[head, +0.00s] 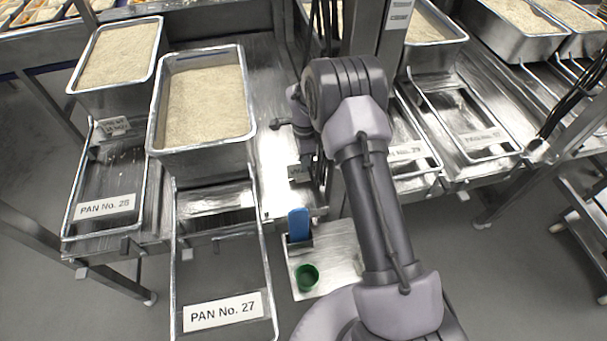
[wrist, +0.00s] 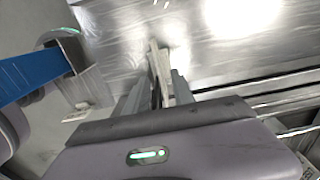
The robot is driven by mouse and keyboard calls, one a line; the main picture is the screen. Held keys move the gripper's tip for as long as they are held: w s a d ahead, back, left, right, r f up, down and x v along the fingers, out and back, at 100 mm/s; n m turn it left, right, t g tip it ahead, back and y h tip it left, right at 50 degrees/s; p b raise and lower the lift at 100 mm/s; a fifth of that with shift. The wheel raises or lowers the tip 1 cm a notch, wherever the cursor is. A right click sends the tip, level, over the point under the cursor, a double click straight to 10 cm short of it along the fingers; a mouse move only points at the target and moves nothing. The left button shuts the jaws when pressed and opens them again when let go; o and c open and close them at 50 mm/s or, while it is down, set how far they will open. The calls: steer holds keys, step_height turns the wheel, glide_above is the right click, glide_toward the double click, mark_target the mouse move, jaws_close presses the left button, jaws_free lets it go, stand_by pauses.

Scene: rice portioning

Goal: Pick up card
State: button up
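My gripper (head: 318,178) is at the same shelf edge, partly hidden by my arm. In the wrist view my gripper's two fingers (wrist: 160,82) stand apart. A thin pale upright piece (wrist: 155,62), seen nearly edge-on, lies between them; it looks like the card, but I cannot tell whether the fingers touch it.
A blue upright piece (head: 298,224) stands in a small metal holder on a tray (head: 345,240), with a green cup (head: 307,277) nearby. Rice-filled pans (head: 205,105) stand left and behind. Labelled frames, PAN No. 28 (head: 105,207) and No. 27 (head: 222,311), are at left.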

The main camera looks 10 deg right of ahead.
mark_target(304, 176)
step_height(304, 176, down, 5)
steer(key=shift+w+b, duration=0.1)
steer(key=shift+b, duration=0.95)
steer(key=shift+f+b, duration=0.25)
steer(key=shift+b, duration=0.1)
jaws_close()
